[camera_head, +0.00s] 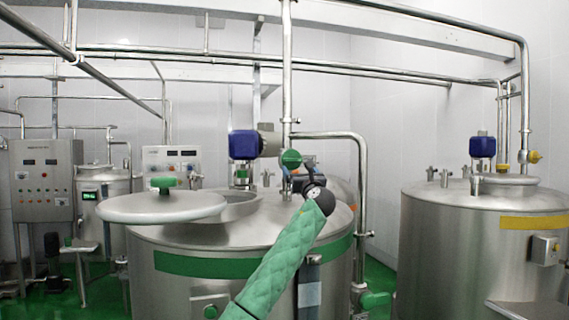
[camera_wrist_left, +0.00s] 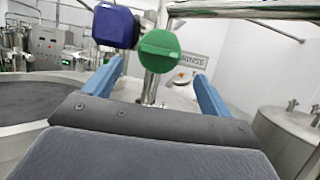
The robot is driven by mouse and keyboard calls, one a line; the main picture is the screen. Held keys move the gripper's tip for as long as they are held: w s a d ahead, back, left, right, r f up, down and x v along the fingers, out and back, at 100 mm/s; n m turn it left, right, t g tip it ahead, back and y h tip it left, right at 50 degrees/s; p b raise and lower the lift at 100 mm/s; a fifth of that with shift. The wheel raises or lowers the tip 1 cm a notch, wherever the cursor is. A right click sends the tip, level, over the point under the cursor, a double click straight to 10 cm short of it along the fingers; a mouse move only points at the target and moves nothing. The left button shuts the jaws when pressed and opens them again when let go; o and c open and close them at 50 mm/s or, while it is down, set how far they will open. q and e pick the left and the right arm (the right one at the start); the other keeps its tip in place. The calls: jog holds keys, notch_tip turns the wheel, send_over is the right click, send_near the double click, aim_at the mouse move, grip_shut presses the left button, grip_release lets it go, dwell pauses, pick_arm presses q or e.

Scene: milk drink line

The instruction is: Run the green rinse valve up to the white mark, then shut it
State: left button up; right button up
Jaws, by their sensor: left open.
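The green rinse valve (camera_head: 291,158) is a round green knob on the steel pipe above the middle tank. In the left wrist view the green knob (camera_wrist_left: 159,42) shows a raised grip bar across its face, and a plate reading "RINSE" is partly behind it. My left gripper (camera_head: 308,163) is close to the valve. In the left wrist view its blue fingers (camera_wrist_left: 159,72) are spread, one on each side below the knob, with nothing held. Contact with the knob cannot be told. I cannot make out the white mark. My right gripper is not in view.
A blue motor housing (camera_head: 243,145) sits left of the valve. The middle tank (camera_head: 180,280) has a white lid (camera_head: 150,208) swung aside from its opening. A steel pipe (camera_head: 362,190) runs down at the right. Another tank (camera_head: 455,250) stands further right.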

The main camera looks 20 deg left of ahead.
aim_at(294, 161)
pick_arm(q)
jog(key=shift+w+a+r+p, duration=0.25)
jog(key=shift+w+r+p, duration=0.2)
jog(key=shift+w+a+r+p, duration=0.2)
jog(key=shift+w+r+p, duration=0.2)
jog(key=shift+w+p, duration=0.05)
jog(key=p+x, duration=0.2)
jog(key=x, duration=0.1)
jog(key=shift+w+a, duration=0.2)
jog(key=shift+a, duration=0.2)
jog(key=shift+w+a, duration=0.15)
jog(key=shift+w, duration=0.1)
jog(key=shift+w+r+p, duration=0.15)
jog(key=shift+w+p, duration=0.15)
jog(key=shift+p, duration=0.05)
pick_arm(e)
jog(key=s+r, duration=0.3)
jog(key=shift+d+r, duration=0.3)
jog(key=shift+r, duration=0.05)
pick_arm(q)
jog(key=shift+a, duration=0.1)
jog(key=shift+c, duration=0.8)
jog(key=c, duration=0.7)
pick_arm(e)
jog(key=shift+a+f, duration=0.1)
